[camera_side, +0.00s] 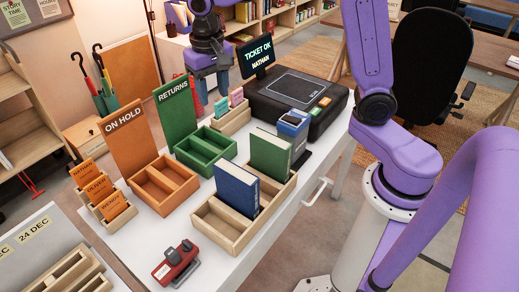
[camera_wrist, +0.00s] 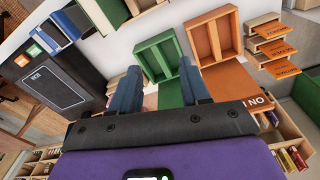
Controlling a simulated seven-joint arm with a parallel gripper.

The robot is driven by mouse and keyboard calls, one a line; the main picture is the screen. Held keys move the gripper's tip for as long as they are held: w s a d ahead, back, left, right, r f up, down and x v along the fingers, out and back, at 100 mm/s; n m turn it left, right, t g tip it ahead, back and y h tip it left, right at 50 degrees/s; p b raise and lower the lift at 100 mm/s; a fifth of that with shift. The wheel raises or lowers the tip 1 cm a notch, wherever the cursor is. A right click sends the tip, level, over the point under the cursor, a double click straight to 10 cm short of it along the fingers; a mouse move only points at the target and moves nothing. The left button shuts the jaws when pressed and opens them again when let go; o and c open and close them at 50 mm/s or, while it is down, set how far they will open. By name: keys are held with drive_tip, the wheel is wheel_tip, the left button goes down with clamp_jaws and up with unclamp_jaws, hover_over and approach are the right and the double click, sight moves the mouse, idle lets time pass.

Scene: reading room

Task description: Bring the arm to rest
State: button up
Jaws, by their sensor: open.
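My gripper (camera_side: 209,82) is above the far side of the white desk (camera_side: 245,240), behind the green returns sign (camera_side: 175,117) in the side view. In the wrist view my gripper (camera_wrist: 160,90) has its two blue-grey fingers well apart with nothing between them. The green returns tray (camera_side: 206,151) is empty; it also shows beyond the fingers in the wrist view (camera_wrist: 158,57). The wooden on-hold tray (camera_side: 164,184) is empty too. My purple arm stands at the right and reaches out of the top of the side view.
A wooden tray (camera_side: 218,229) holds a blue book (camera_side: 236,188) and a green book (camera_side: 270,155). A black scanner (camera_side: 292,92) has a screen (camera_side: 262,52) reading "TICKET OK NATHAN". Orange name cards (camera_side: 97,188) stand at the left. A red stamp-like device (camera_side: 176,262) lies in front.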

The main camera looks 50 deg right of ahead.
drive_tip(key=s+d+f+n, duration=0.1)
drive_tip(key=s+n, duration=0.6)
drive_tip(key=s, duration=0.7)
drive_tip(key=s+d+f+n+y, duration=0.1)
drive_tip(key=s+d+f+n, duration=0.1)
drive_tip(key=s+n, duration=0.6)
drive_tip(key=s+d, duration=0.1)
drive_tip(key=s, duration=0.4)
drive_tip(key=shift+s+d+f, duration=0.15)
drive_tip(key=shift+s+d, duration=0.05)
drive_tip(key=shift+s, duration=0.2)
